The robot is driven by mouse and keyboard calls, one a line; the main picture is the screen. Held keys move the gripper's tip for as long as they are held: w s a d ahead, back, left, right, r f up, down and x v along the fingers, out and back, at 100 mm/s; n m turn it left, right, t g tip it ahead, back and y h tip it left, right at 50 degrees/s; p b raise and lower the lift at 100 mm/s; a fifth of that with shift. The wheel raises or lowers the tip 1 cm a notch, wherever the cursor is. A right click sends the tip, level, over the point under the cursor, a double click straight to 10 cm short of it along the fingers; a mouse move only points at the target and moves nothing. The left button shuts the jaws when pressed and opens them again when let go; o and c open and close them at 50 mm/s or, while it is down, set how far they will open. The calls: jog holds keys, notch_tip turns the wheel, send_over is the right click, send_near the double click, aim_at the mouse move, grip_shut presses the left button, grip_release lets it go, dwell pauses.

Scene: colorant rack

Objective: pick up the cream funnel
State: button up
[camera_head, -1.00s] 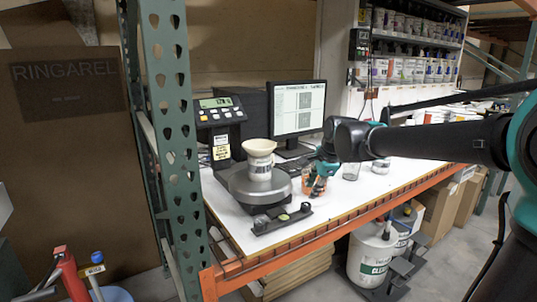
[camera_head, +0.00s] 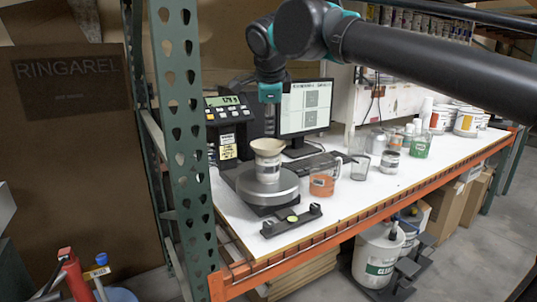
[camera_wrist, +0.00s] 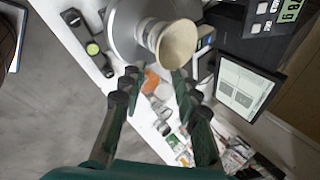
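The cream funnel (camera_head: 267,146) sits mouth up on a pale container (camera_head: 268,169) on the round grey scale plate (camera_head: 272,187). The wrist view shows the funnel (camera_wrist: 178,43) at the top centre, ahead of the fingertips, with its wide mouth towards the camera. My gripper (camera_head: 270,125) hangs above and slightly behind the funnel in the head view, its fingers partly lost against the dark background. In the wrist view my gripper (camera_wrist: 160,85) has its fingers spread apart, with nothing held between them. The funnel appears outside the fingers.
A beaker with orange contents (camera_head: 323,182) stands right of the scale. A clear glass (camera_head: 360,167) and small cans (camera_head: 390,161) stand farther right. A monitor (camera_head: 304,108) and scale display (camera_head: 229,103) stand behind. A black bar (camera_head: 291,221) lies in front; a green post (camera_head: 182,130) rises at left.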

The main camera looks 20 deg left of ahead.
aim_at(269, 150)
jog(key=x, duration=1.5)
jog(key=shift+a, duration=0.1)
grip_shut()
